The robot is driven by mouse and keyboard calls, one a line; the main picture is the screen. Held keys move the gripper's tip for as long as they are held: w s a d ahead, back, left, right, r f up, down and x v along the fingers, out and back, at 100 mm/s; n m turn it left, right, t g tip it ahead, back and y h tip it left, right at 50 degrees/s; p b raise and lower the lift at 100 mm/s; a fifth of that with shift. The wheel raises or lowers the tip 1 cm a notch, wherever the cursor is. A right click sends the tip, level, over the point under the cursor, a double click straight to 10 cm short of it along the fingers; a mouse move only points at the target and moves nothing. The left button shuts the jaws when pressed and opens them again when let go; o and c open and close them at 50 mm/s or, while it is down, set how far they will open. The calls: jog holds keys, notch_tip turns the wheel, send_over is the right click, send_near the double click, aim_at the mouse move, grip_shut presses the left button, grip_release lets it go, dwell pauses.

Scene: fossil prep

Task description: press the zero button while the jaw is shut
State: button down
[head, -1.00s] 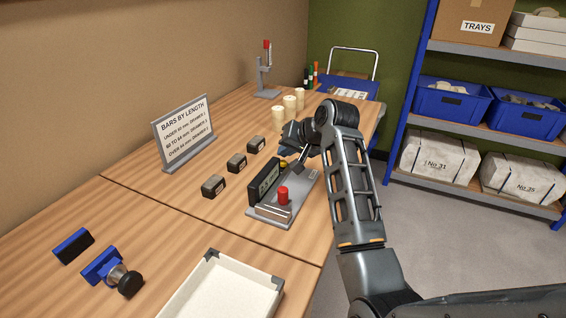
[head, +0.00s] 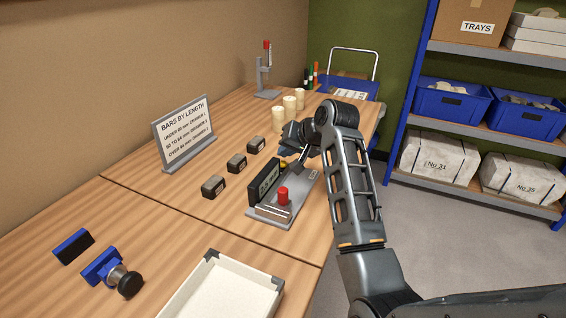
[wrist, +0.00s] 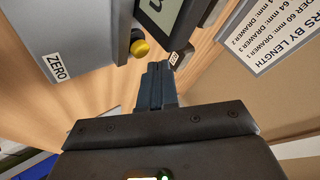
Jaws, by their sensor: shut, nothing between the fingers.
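The measuring device stands near the table's right edge in the head view, with a grey base plate (head: 306,192), a dark display box (head: 264,184) and a red knob (head: 283,197) over a pale block. The display digits are not clearly readable. Whether the device's jaw is fully shut cannot be told.
Several dark blocks (head: 237,163) lie left of the device. Cream cylinders (head: 278,120) stand behind. A sign (head: 185,135) stands at the wall side. A white tray (head: 210,298) and a blue-and-black stamp (head: 103,266) are in front.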

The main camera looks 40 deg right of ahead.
aim_at(286, 164)
jog(key=shift+f, duration=0.1)
dwell(0.6)
jog(key=shift+f, duration=0.35)
jog(key=shift+f, duration=0.5)
dwell(0.9)
jog(key=shift+r+p, duration=0.95)
jog(key=shift+p, duration=0.05)
notch_tip(286, 164, up, 2)
jog(key=shift+r+p, duration=0.25)
jog(key=shift+p, duration=0.95)
jog(key=shift+r, duration=1.25)
